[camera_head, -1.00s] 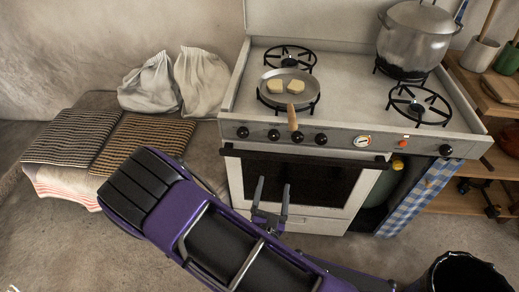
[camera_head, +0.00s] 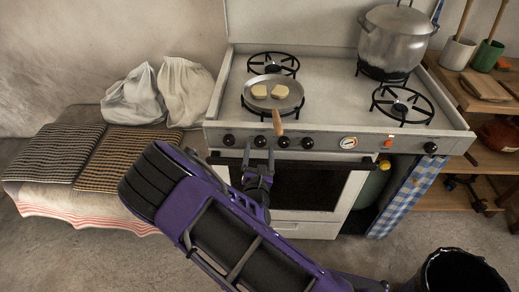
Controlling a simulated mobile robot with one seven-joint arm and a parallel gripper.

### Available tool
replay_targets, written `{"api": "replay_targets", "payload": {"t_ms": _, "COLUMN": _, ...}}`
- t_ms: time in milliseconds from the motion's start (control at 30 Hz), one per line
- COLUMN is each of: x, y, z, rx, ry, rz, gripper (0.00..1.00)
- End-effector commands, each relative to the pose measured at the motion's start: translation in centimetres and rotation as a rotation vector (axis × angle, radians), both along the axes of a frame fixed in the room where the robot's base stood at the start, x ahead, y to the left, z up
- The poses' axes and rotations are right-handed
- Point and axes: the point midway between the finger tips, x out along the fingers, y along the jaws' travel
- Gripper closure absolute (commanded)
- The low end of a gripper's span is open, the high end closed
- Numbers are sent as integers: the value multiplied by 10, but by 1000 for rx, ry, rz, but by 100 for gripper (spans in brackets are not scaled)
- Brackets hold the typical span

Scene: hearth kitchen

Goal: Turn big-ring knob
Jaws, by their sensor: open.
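The stove's front panel (camera_head: 330,141) carries several black knobs. A left group has an outermost knob (camera_head: 229,140), a second knob (camera_head: 260,142), a third knob (camera_head: 283,142) and a fourth knob (camera_head: 307,143). One more knob (camera_head: 431,148) sits alone at the far right. I cannot tell from the picture which one is the big-ring knob. My gripper (camera_head: 258,151) is open, pointing at the panel, its fingers just below the second knob in the picture. I see nothing between the fingers and cannot tell whether they touch anything.
A frying pan (camera_head: 272,97) with two yellowish pieces stands on the front left burner, its wooden handle (camera_head: 277,122) reaching over the panel edge. A large pot (camera_head: 396,44) stands at the back right. The front right burner (camera_head: 403,103) is bare. A black bucket (camera_head: 455,280) stands on the floor.

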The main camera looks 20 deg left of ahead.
Motion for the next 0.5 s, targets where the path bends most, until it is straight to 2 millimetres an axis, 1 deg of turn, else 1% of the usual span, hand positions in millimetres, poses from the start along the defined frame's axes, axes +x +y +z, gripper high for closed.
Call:
{"api": "replay_targets", "payload": {"t_ms": 100, "x": 10, "y": 2, "z": 0, "rx": -1, "ry": -1, "rz": 0, "gripper": 22}}
{"api": "replay_targets", "payload": {"t_ms": 200, "x": 14, "y": 3, "z": 0, "rx": -2, "ry": -1, "rz": 1, "gripper": 22}}
{"api": "replay_targets", "payload": {"t_ms": 467, "x": 15, "y": 4, "z": 0, "rx": -1, "ry": 1, "rz": 0, "gripper": 22}}
{"api": "replay_targets", "payload": {"t_ms": 500, "x": 15, "y": 3, "z": 0, "rx": -1, "ry": 1, "rz": 0, "gripper": 29}}
